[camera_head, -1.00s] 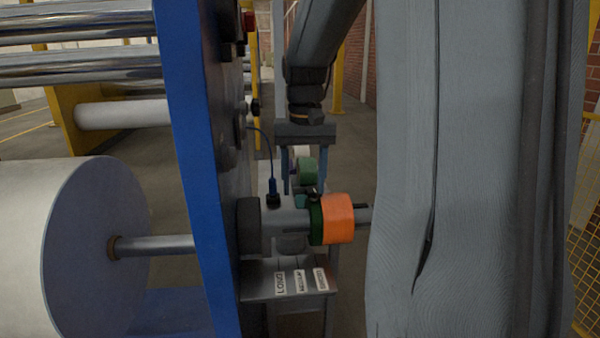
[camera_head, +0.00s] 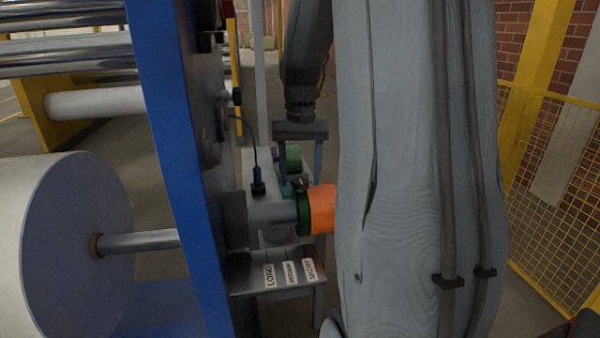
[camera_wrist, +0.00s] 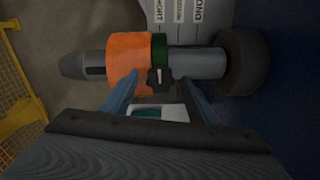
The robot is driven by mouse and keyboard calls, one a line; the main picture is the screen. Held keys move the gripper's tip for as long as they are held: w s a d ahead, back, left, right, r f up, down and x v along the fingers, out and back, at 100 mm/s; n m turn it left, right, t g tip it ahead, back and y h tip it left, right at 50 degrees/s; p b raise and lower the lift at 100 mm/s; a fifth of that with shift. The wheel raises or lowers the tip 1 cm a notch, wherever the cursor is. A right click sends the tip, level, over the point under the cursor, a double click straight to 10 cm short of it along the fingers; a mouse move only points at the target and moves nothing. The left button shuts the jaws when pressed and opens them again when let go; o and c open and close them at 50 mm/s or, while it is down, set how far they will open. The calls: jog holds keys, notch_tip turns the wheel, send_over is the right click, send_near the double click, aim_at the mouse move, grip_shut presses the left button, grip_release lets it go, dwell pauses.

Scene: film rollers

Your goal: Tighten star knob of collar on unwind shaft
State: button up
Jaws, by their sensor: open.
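The unwind shaft (camera_head: 270,211) sticks out to the right from the blue frame. A green collar (camera_head: 303,213) sits on it, beside an orange ring (camera_head: 320,208). A small black star knob (camera_head: 301,184) stands on top of the collar. In the wrist view, the star knob (camera_wrist: 160,80) lies between the fingertips, against the green collar (camera_wrist: 160,47). My gripper (camera_head: 301,178) points down over the collar, fingers apart; in the wrist view my gripper (camera_wrist: 159,78) is open around the knob, with visible gaps. My arm hides the shaft's outer end in the head view.
A shelf with labels (camera_head: 291,273) lies below the shaft. The blue frame (camera_head: 180,150) and a large white roll (camera_head: 70,240) are at left. A blue cabled device (camera_head: 258,183) stands near the collar. A yellow mesh fence (camera_head: 560,150) is at right.

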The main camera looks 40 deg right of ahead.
jog(key=c, duration=1)
jog(key=shift+c, duration=0.2)
jog(key=shift+m, duration=0.3)
jog(key=m+p, duration=0.1)
jog(key=m, duration=0.2)
jog(key=shift+m, duration=0.3)
jog(key=m+p, duration=0.1)
jog(key=m, duration=0.3)
jog(key=shift+m, duration=0.3)
jog(key=m, duration=0.4)
jog(key=shift+p, duration=0.35)
jog(key=shift+w+m, duration=0.1)
jog(key=shift+m, duration=2.4)
